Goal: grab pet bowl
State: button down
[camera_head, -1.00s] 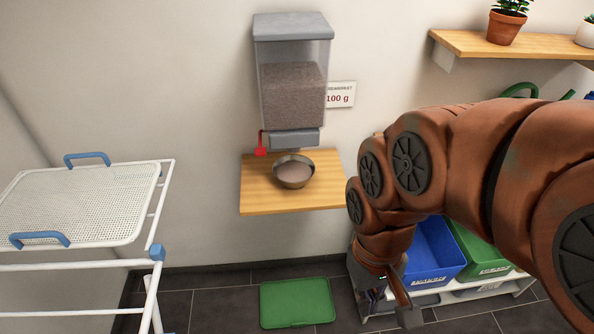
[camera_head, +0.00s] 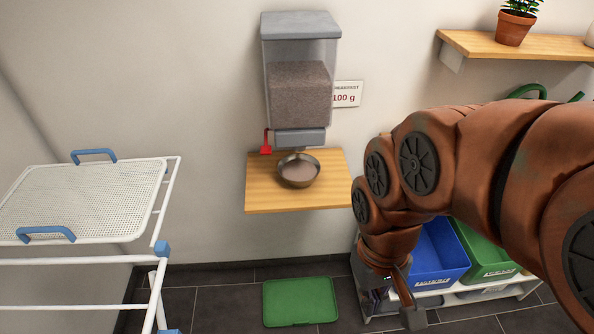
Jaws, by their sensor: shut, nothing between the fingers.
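The pet bowl (camera_head: 298,170) is a round metal bowl with brownish food in it. It stands upright on a small wooden wall shelf (camera_head: 270,200), under the outlet of a food dispenser (camera_head: 300,85). My gripper (camera_head: 410,317) hangs low at the bottom right of the picture, pointing down, well below and to the right of the bowl. It is shut with nothing in it and touches nothing that I can see. Its fingertips are small and partly unclear.
A red lever (camera_head: 266,143) hangs at the dispenser's left, and a "100 g" sign (camera_head: 346,95) is to its right. A white drying rack (camera_head: 80,198) stands at left. A green mat (camera_head: 300,302) lies on the floor. Blue (camera_head: 440,252) and green (camera_head: 489,254) bins sit behind my arm.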

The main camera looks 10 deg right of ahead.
aim_at(298, 170)
jog(key=u, duration=1.1)
jog(key=k, duration=0.75)
jog(key=u, duration=0.45)
